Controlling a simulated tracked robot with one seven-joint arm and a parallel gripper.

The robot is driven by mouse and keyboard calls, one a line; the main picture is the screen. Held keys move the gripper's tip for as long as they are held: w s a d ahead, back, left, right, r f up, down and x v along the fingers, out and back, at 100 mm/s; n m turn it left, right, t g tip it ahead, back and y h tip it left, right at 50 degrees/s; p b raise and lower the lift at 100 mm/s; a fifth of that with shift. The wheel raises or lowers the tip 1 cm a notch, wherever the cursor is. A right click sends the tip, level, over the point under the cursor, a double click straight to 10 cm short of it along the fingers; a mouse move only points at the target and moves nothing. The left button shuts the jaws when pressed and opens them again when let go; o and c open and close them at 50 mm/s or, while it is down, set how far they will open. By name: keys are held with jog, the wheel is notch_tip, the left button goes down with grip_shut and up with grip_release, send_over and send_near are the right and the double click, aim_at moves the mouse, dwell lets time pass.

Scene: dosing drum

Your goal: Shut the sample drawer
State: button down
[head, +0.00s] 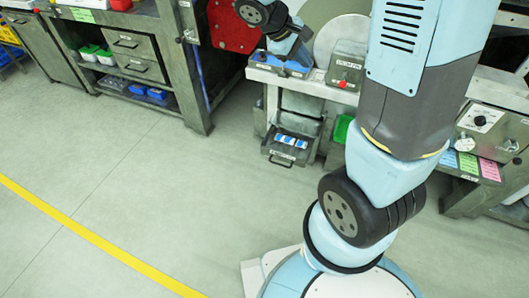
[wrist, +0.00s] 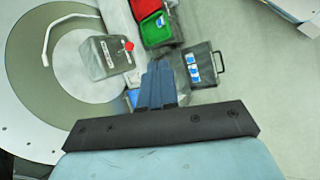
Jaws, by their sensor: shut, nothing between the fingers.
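The sample drawer (head: 289,149) stands pulled out, low under the bench, in the head view. Its front has a dark handle, and blue-and-white items lie inside. The drawer also shows in the wrist view (wrist: 207,72), right of my fingertips, with its handle on its right side. My gripper (wrist: 159,66) is shut and empty, its fingers together. In the wrist view the fingertips appear beside the drawer's left side; I cannot tell whether they touch it. In the head view I cannot make out the fingers clearly.
A grey box with a red knob (wrist: 107,57) sits left of my fingers, before a large round disc (wrist: 62,62). Green (wrist: 156,30) and red bins lie beyond the fingertips. Open floor (head: 150,190) lies in front of the drawer. A cabinet (head: 135,50) stands at the left.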

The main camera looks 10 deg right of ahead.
jog(key=w+a+f+n+t+h, duration=0.1)
jog(key=w+a+f+n+t, duration=0.2)
jog(key=f, duration=0.5)
jog(key=w+a+f+n+h, duration=0.1)
jog(key=w+a+f+n, duration=0.25)
jog(key=f, duration=0.55)
jog(key=w+a+f+n+t+h, duration=0.2)
jog(key=w+f+n, duration=0.25)
jog(key=f, duration=0.35)
jog(key=s+a+f+n+t+y, duration=0.1)
jog(key=a+f+n, duration=0.15)
jog(key=f, duration=0.35)
jog(key=s+a+f+n+t+y, duration=0.1)
jog(key=f+n, duration=0.2)
jog(key=f, duration=0.4)
jog(key=n+t+y, duration=0.2)
jog(key=n+y, duration=0.1)
jog(key=n, duration=0.2)
send_near(267, 149)
jog(key=x, duration=0.5)
jog(key=shift+w+f, duration=0.15)
jog(key=shift+f, duration=0.25)
jog(key=shift+w+d, duration=0.3)
jog(key=shift+w, duration=0.1)
